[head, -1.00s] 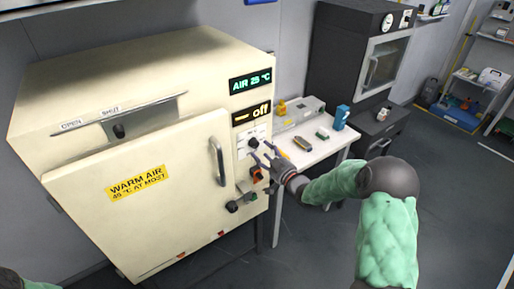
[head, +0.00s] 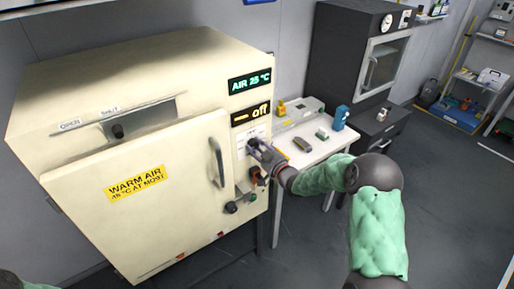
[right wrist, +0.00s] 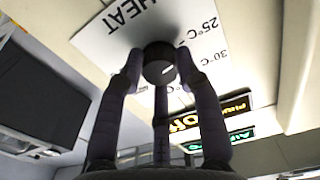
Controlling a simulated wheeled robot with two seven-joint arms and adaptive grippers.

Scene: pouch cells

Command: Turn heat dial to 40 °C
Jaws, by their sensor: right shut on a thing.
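The heat dial (right wrist: 160,62) is a round black knob on a white plate (right wrist: 110,35) marked HEAT, with 25 °C and 30 °C marks in sight; the rest of the scale is out of view or hidden. My right gripper (head: 256,147) is at the cabinet's front, and in the right wrist view its three dark fingers (right wrist: 160,75) are closed around the dial. In the head view the fingers mostly hide the dial. The upper display (head: 250,82) reads AIR 25 °C, and the amber display (head: 251,114) reads off. My left gripper is out of view.
The cream cabinet (head: 120,75) has a door with a vertical handle (head: 217,162) left of the dial. A red-orange switch (head: 258,176) and a black knob (head: 231,207) sit below. A white table (head: 312,153) with small items stands to the right.

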